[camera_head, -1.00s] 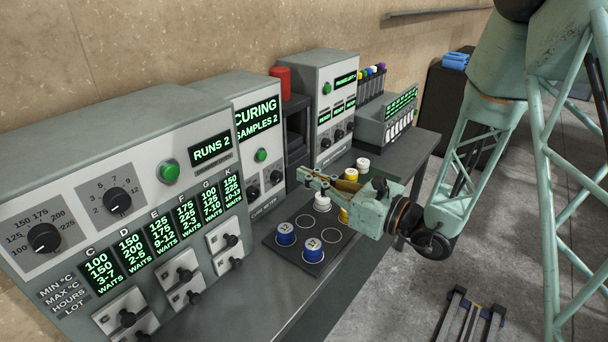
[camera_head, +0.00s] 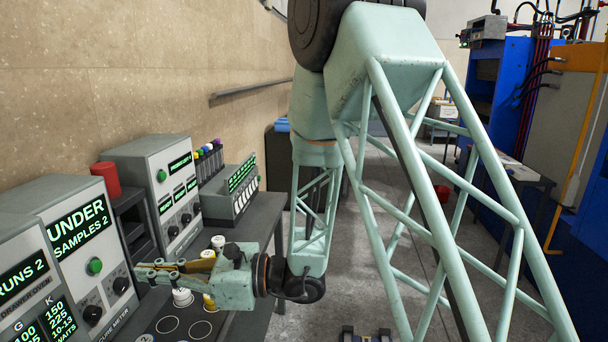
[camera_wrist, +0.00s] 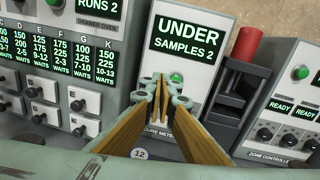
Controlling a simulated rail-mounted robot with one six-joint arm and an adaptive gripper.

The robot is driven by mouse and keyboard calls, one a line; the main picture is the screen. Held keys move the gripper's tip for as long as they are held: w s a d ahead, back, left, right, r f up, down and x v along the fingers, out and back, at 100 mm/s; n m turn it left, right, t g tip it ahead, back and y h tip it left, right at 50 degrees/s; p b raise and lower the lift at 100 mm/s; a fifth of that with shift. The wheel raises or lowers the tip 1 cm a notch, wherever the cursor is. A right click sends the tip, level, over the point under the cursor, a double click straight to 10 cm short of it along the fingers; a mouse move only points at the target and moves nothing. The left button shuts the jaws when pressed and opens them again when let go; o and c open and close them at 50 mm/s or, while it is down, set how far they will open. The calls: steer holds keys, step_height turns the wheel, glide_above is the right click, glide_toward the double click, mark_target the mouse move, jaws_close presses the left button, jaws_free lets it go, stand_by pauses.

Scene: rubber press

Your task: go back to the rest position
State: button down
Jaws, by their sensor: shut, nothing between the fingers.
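My gripper (camera_head: 150,270) is on the left in the head view, reaching over the bench in front of the cure meter (camera_head: 75,235). Its fingers are closed together with nothing between them. In the wrist view the wooden-faced fingers (camera_wrist: 160,84) meet in front of the cure meter, whose screen (camera_wrist: 184,42) reads "UNDER SAMPLES 2". White-topped and yellow pots (camera_head: 183,297) stand on the dark mat below the gripper. A pot marked 12 (camera_wrist: 140,153) shows under the fingers in the wrist view.
The drawer oven (camera_head: 25,280) stands at the left and the zone controller (camera_head: 165,190) farther back. A red cylinder (camera_head: 106,180) sits on a dark stand. A dark bench (camera_head: 265,225) runs along the wall. Open floor lies right of it; a blue press (camera_head: 500,100) stands far right.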

steer(key=s+d+r+n+g+h, duration=0.25)
steer(key=s+d+r+n, duration=0.2)
steer(key=s+d, duration=0.5)
steer(key=s+d+r+n+g+h, duration=0.2)
steer(key=s+d+r+n+h, duration=0.3)
steer(key=s+d, duration=0.4)
steer(key=s+d+n+t+h, duration=0.2)
steer(key=s+d+h, duration=0.1)
steer(key=d, duration=0.9)
steer(key=s+d+n+t+h, duration=0.3)
steer(key=d, duration=0.9)
steer(key=s+d+n+t+h, duration=0.2)
steer(key=s+d+t+h, duration=0.1)
steer(key=d, duration=0.9)
steer(key=shift+r+n+h, duration=0.35)
steer(key=shift+r+h, duration=0.05)
steer(key=shift+h, duration=0.15)
steer(key=shift+s, duration=0.1)
